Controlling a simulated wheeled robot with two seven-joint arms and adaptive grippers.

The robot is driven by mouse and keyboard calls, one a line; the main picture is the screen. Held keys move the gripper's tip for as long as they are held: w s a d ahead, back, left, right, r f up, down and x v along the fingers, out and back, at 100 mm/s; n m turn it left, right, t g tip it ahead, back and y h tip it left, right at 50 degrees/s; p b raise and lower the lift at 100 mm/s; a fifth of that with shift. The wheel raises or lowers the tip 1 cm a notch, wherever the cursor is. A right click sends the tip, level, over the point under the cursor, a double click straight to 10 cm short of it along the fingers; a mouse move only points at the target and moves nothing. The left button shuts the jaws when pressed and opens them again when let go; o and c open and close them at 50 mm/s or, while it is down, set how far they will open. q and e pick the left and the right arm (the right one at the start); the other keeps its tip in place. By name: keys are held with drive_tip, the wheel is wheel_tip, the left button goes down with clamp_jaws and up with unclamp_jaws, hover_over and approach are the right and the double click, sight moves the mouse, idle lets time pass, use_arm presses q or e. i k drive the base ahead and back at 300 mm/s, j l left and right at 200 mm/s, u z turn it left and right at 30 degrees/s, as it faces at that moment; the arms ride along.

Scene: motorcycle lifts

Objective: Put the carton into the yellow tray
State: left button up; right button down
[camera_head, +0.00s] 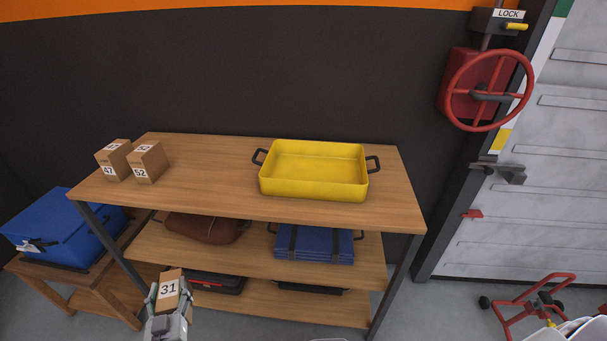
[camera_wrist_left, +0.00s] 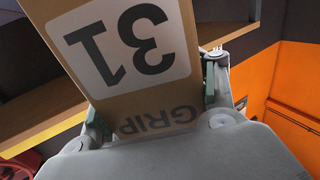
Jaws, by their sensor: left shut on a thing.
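A brown carton marked 31 (camera_head: 169,286) is held by my left gripper (camera_head: 168,299) low in front of the wooden shelf unit, below its top. In the left wrist view the carton (camera_wrist_left: 130,75) fills the space between the two fingers of my left gripper (camera_wrist_left: 158,112), which touch its sides. The yellow tray (camera_head: 314,191) stands on the top shelf, right of its middle, with a dark handle at each end. It looks empty. My right gripper is not in view.
Two cartons, marked 47 (camera_head: 113,160) and 52 (camera_head: 147,162), stand at the left end of the top shelf (camera_head: 215,175). The shelf between them and the tray is clear. Lower shelves hold a brown bag (camera_head: 207,228) and blue folded items (camera_head: 313,245). A blue box (camera_head: 65,228) stands left.

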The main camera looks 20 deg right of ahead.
sight(315, 167)
drive_tip(key=l+u, duration=0.15)
drive_tip(key=l, duration=0.25)
drive_tip(key=l+u, duration=0.1)
drive_tip(key=l, duration=0.35)
drive_tip(key=l+u, duration=0.15)
drive_tip(key=l, duration=0.25)
drive_tip(key=k+l+u, duration=0.15)
drive_tip(key=l, duration=0.25)
drive_tip(key=l+u, duration=0.1)
drive_tip(key=l, duration=0.3)
drive_tip(key=k+l+u, duration=0.15)
drive_tip(key=l, duration=0.25)
drive_tip(key=k+l+u, duration=0.1)
drive_tip(key=l, duration=0.3)
drive_tip(key=k+l+u, duration=0.15)
drive_tip(key=l, duration=0.2)
